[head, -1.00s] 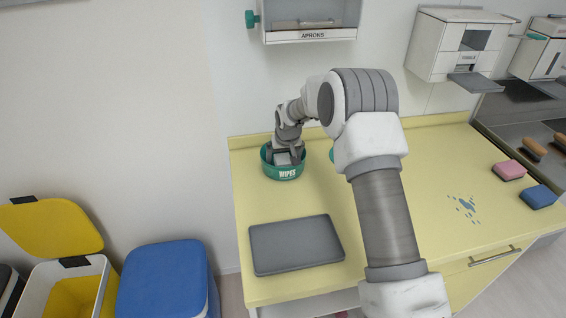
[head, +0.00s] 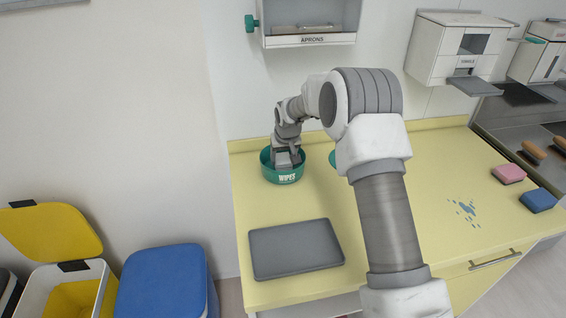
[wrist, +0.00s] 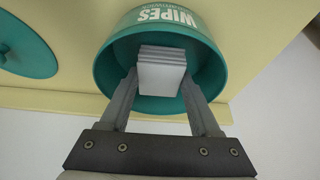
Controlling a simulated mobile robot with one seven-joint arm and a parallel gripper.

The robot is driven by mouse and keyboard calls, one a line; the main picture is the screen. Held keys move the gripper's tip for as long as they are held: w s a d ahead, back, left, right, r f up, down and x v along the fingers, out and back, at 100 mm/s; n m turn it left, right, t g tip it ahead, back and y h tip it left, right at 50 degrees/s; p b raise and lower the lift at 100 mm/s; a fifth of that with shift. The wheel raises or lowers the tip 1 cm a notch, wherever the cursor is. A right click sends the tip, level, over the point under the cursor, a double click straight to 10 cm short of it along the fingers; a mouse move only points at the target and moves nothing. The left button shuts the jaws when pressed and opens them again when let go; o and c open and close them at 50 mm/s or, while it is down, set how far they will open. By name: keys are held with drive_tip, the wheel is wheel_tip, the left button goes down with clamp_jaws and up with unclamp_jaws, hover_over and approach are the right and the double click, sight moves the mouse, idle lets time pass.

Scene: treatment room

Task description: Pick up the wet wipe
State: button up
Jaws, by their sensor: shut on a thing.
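A green round tub marked WIPES (head: 283,177) stands at the back left of the yellow counter, and it also shows in the wrist view (wrist: 108,72). A stack of white wet wipes (wrist: 161,75) sits inside it. My gripper (head: 285,160) reaches down into the tub from above. In the wrist view my gripper (wrist: 161,88) has one finger on each side of the stack and is shut on wipe material. How many layers it grips cannot be told. In the head view my gripper mostly hides the wipes.
The green lid (wrist: 25,45) lies beside the tub. A grey tray (head: 296,248) lies in front. Blue spots (head: 464,210), a pink sponge (head: 508,173) and a blue sponge (head: 538,199) are at the right. Dispensers (head: 455,48) hang on the wall. Bins (head: 163,280) stand left.

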drive_tip(key=v, duration=0.3)
drive_tip(key=shift+w+d, duration=0.25)
drive_tip(key=s+d+r, duration=0.6)
drive_tip(key=s, duration=0.2)
drive_tip(key=shift+d+r+b, duration=0.2)
drive_tip(key=shift+d+b, duration=0.15)
drive_tip(key=shift+d, duration=0.05)
drive_tip(key=shift+s, duration=0.15)
drive_tip(key=o, duration=0.7)
drive_tip(key=shift+c, duration=0.2)
drive_tip(key=c, duration=0.6)
